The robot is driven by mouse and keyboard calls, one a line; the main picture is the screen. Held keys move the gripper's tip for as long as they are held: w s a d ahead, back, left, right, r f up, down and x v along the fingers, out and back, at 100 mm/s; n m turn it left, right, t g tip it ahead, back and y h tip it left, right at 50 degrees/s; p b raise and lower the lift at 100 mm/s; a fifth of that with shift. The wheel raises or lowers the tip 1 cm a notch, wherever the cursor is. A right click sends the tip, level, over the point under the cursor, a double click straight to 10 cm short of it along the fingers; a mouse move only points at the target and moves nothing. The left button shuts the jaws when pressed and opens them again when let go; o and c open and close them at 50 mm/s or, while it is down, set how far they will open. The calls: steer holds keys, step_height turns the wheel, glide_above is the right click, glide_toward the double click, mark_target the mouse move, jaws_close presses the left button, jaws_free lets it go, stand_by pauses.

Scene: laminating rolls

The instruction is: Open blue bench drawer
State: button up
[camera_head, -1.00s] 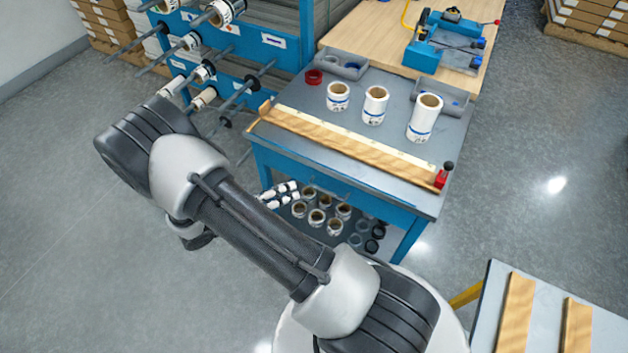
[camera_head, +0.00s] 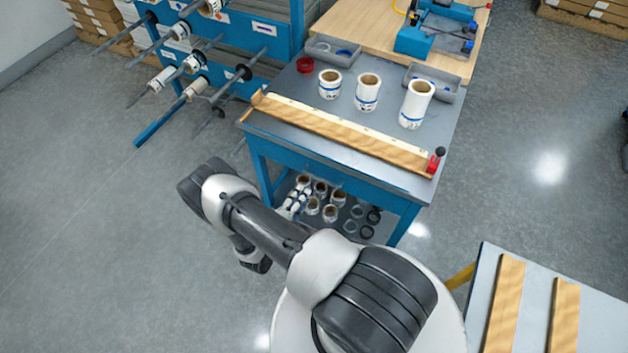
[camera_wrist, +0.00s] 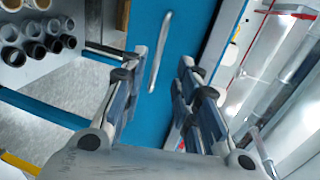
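The blue bench (camera_head: 330,178) stands in the middle of the head view. Its drawer front is thin and hard to make out there, and no drawer juts out from under the top. In the wrist view, a flat blue drawer front (camera_wrist: 183,30) with a slim silver bar handle (camera_wrist: 161,48) fills the middle. My gripper (camera_wrist: 163,58) is open, with the handle seen between its two fingers. The fingers are not closed on it, and I cannot tell how far off it is. In the head view, my gripper's fingers cannot be made out.
On the bench top stand white rolls (camera_head: 368,92), a long wooden strip (camera_head: 340,136) and grey trays (camera_head: 335,50). More rolls lie on the lower shelf (camera_head: 318,232). A blue rack (camera_head: 262,62) with rods is at the left. A table with boards (camera_head: 505,300) is at front right.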

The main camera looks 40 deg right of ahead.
steer(key=b+x, duration=0.1)
steer(key=x, duration=0.9)
jaws_close()
stand_by(0.5)
